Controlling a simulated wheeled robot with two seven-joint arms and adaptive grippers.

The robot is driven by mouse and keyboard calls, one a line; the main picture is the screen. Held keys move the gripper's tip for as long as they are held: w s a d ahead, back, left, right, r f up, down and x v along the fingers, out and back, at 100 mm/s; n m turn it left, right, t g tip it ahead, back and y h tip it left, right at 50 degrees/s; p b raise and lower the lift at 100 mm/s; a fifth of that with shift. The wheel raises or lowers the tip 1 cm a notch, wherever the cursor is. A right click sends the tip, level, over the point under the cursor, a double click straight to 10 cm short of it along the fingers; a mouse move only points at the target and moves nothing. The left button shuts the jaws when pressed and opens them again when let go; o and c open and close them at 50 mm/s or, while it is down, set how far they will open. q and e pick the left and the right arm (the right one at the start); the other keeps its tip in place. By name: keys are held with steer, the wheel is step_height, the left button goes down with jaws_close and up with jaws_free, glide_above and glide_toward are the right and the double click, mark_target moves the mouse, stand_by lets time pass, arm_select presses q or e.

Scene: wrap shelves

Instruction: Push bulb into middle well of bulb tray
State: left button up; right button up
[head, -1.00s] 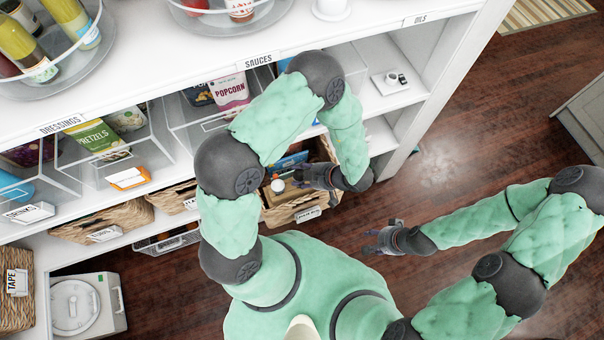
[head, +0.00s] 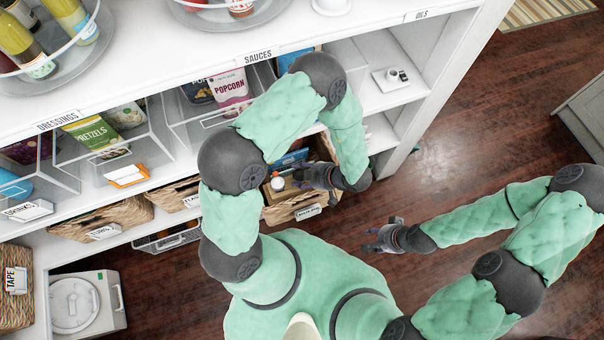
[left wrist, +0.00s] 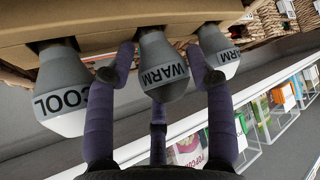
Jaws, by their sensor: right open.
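In the left wrist view a white bulb marked WARM (left wrist: 163,72) is in the middle of a row, its base end at the brown cardboard bulb tray (left wrist: 100,22). A bulb marked COOL (left wrist: 60,98) is to its left and another WARM bulb (left wrist: 222,58) to its right. My left gripper (left wrist: 160,52) has its purple fingers spread around the middle bulb, with gaps beside its wide part. How deep the bulb sits is hidden. In the head view my left gripper (head: 300,177) is over the lower basket, near a white bulb (head: 277,184). My right gripper (head: 382,236) is open and empty over the floor.
The woven basket (head: 308,212) holding the tray stands on a low shelf, under the upper shelf boards. Clear bins with pretzels (head: 95,133) and popcorn (head: 230,90) are above and to the left.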

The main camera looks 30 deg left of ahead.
arm_select(q)
steer(key=shift+o, duration=0.5)
steer(key=shift+d+r, duration=0.2)
steer(key=v, duration=1.1)
steer(key=shift+r, duration=0.2)
steer(key=shift+d, duration=0.2)
